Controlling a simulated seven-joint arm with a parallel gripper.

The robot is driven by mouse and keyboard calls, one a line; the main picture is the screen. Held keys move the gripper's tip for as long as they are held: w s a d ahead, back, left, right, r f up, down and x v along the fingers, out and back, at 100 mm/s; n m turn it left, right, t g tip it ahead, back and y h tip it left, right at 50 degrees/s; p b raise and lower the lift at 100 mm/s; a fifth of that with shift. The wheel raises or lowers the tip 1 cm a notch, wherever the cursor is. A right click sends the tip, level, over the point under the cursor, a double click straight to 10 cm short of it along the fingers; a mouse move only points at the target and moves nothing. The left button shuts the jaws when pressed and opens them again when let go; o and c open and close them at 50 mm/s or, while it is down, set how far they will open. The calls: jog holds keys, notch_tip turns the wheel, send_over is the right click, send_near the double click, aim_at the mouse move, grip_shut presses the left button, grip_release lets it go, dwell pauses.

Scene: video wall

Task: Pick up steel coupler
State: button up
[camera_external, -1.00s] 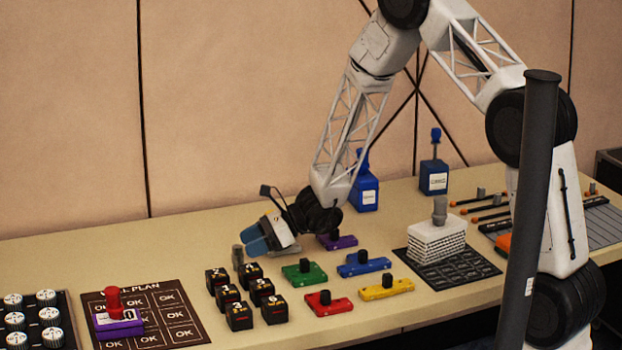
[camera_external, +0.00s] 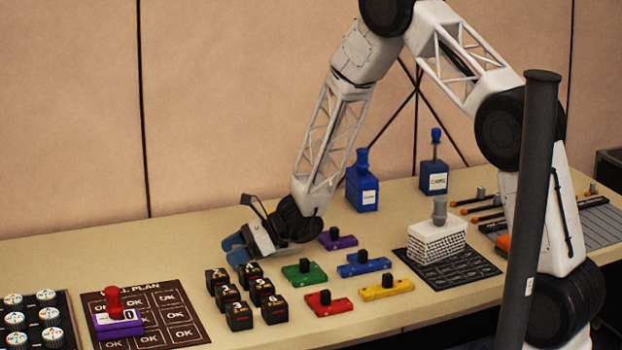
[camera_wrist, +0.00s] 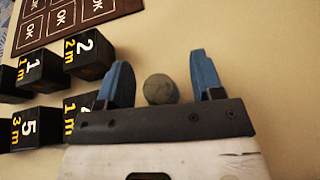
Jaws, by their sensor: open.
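The steel coupler (camera_wrist: 160,89) shows as a grey round top in the wrist view. It stands on the table between the two blue fingers of my gripper (camera_wrist: 161,84), with a gap on each side, closer to the left finger. In the external view my gripper (camera_external: 236,250) is low over the table behind the black blocks, and it hides the coupler there. The fingers are open.
Black numbered blocks (camera_wrist: 92,53) stand close to the left finger in the wrist view. Coloured pieces with black knobs, such as the green one (camera_external: 304,273), lie to the right. A dark plan board (camera_external: 170,310) lies at the left front.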

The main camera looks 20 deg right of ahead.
jog(key=shift+a+f, duration=0.1)
jog(key=shift+a, duration=0.25)
dwell(0.3)
jog(key=c, duration=1)
notch_tip(320, 180, up, 10)
dwell(0.5)
dwell(0.4)
